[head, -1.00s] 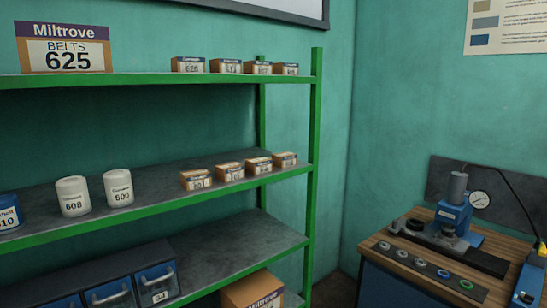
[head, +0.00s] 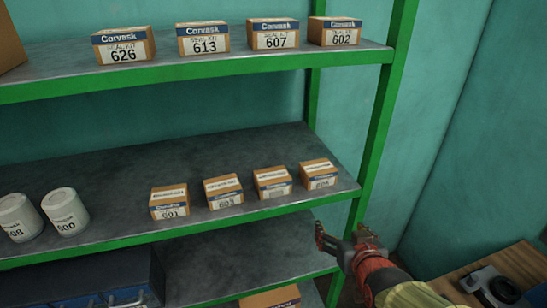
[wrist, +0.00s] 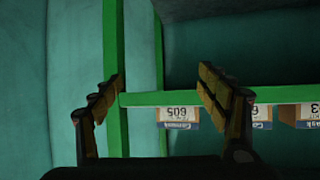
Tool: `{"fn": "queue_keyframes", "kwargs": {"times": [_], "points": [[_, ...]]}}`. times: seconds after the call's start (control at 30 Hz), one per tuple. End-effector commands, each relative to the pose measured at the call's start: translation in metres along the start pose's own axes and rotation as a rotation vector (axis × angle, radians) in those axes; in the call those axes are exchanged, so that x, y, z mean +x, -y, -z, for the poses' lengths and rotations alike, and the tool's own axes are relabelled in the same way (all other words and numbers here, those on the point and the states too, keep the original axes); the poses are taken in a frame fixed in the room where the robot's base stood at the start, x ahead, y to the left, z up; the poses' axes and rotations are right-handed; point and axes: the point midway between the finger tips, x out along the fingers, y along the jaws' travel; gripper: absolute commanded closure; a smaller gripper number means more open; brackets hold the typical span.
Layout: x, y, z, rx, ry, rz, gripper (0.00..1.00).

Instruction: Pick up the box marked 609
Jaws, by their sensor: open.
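Several small brown boxes stand in a row on the middle shelf in the head view. The leftmost box (head: 169,203) reads 601. The second box (head: 222,192) looks like 603 or 609. The numbers on the third box (head: 272,183) and the rightmost box (head: 319,174) are too blurred to read surely. I cannot single out a clear 609. My gripper (head: 343,238) is open and empty, right of and below this row, near the green post. In the wrist view my open gripper (wrist: 160,88) shows with inverted boxes, one box (wrist: 180,116) near the post.
The upper shelf (head: 200,73) holds boxes 626, 613, 607 and 602. White cans (head: 66,211) stand left on the middle shelf (head: 120,212). The green post (head: 376,130) rises beside my gripper. A wooden bench (head: 510,265) is at lower right.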

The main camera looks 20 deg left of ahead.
Motion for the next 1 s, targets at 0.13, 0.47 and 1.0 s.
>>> {"fn": "queue_keyframes", "kwargs": {"times": [0.13,0.47,1.0], "points": [[0.009,0.043,0.05,-0.032,-0.126,0.068,0.13],[0.013,0.117,0.089,-0.064,-0.372,0.187,0.11],[0.025,0.154,0.105,-0.068,-0.492,0.24,0.11]]}}
